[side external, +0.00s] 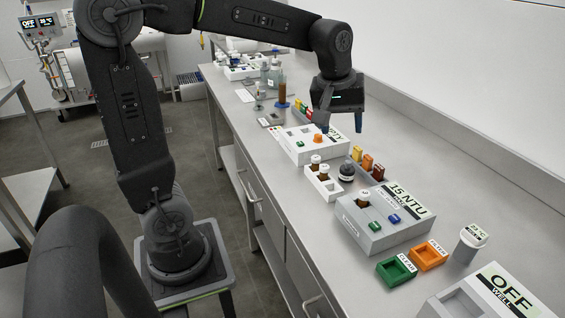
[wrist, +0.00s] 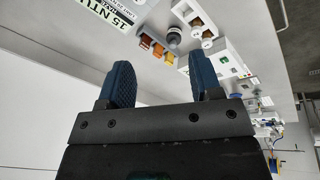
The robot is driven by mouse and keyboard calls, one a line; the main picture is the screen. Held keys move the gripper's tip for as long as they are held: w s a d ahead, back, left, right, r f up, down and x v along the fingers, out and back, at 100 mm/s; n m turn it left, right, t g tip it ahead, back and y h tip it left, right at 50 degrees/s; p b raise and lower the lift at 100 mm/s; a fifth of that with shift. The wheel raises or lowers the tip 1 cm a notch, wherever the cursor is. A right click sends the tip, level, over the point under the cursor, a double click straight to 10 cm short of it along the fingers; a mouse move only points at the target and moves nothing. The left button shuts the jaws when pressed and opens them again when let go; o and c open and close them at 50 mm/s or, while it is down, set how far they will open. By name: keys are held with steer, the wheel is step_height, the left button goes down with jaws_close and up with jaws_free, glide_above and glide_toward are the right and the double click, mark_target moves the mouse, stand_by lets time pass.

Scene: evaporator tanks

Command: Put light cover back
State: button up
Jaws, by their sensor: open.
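A dark round knobbed cap (side external: 346,172), which looks like the light cover, stands on the bench beside the white vial rack; it also shows in the wrist view (wrist: 175,36). The grey meter reading 15 NTU (side external: 385,222) stands in front of it to the right, and its label shows in the wrist view (wrist: 118,12). A white-capped brown vial (side external: 363,199) stands in the meter's well, uncovered. My gripper (side external: 341,126) is open and empty, held above the bench behind the cap. Its two blue fingers are apart in the wrist view (wrist: 163,75).
The white vial rack (side external: 324,185) holds capped vials. Yellow, orange and red blocks (side external: 367,163) stand behind the cap. A white device (side external: 300,145) with an orange knob is to the left. Green (side external: 396,270) and orange (side external: 428,256) trays lie at the front right.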

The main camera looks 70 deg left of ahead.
steer(key=s+d+f+m+t, duration=0.1)
steer(key=s+d+m, duration=0.2)
steer(key=s+m, duration=0.2)
steer(key=s+d+f+m+t, duration=0.1)
steer(key=s+d+m, duration=0.2)
steer(key=s, duration=0.8)
steer(key=m, duration=0.2)
steer(key=shift+d+m+t+h, duration=0.2)
steer(key=shift+m+t+h, duration=0.1)
